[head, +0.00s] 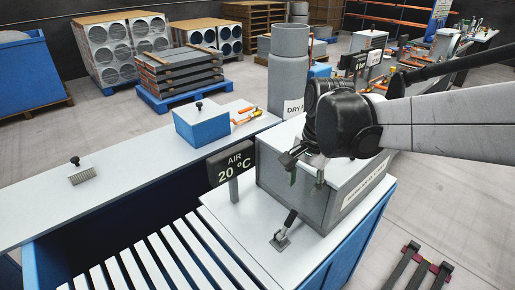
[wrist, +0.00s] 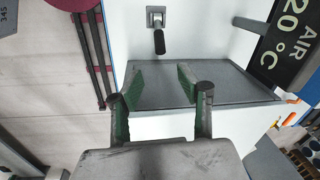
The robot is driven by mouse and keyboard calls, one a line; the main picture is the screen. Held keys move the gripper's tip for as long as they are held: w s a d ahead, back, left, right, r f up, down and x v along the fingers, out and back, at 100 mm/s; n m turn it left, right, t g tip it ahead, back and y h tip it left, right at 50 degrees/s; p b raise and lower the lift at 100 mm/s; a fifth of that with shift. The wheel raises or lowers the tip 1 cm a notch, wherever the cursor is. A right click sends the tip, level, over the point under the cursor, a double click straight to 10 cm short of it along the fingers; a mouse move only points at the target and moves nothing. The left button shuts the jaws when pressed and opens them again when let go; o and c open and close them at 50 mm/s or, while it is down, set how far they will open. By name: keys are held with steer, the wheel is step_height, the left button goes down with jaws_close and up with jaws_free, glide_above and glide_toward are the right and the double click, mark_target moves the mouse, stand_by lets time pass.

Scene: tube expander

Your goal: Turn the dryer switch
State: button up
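The dryer switch (head: 283,231) is a small lever with a black handle on a square metal base. It stands on the white bench top in front of the grey dryer box (head: 275,180). In the wrist view the switch (wrist: 156,18) is at the top centre, beyond my fingertips, with its black handle pointing down the picture. My gripper (head: 305,171) is over the dryer box, apart from the switch. In the wrist view my gripper (wrist: 158,80) shows two spread fingers with green pads and nothing between them.
The "AIR 20 °C" display (head: 233,167) stands left of the switch and shows at the upper right in the wrist view (wrist: 292,40). White slats (head: 150,262) lie to the left. A blue box (head: 201,124) and a grey cylinder (head: 288,75) stand behind. The bench around the switch is clear.

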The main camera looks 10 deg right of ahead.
mark_target(294, 211)
steer(key=shift+m, duration=0.3)
steer(key=f, duration=0.4)
steer(key=w+f+b, duration=0.1)
steer(key=f, duration=0.4)
steer(key=a+f+b, duration=0.1)
steer(key=f, duration=0.3)
steer(key=shift+w+f, duration=0.3)
steer(key=shift+f, duration=0.1)
jaws_close()
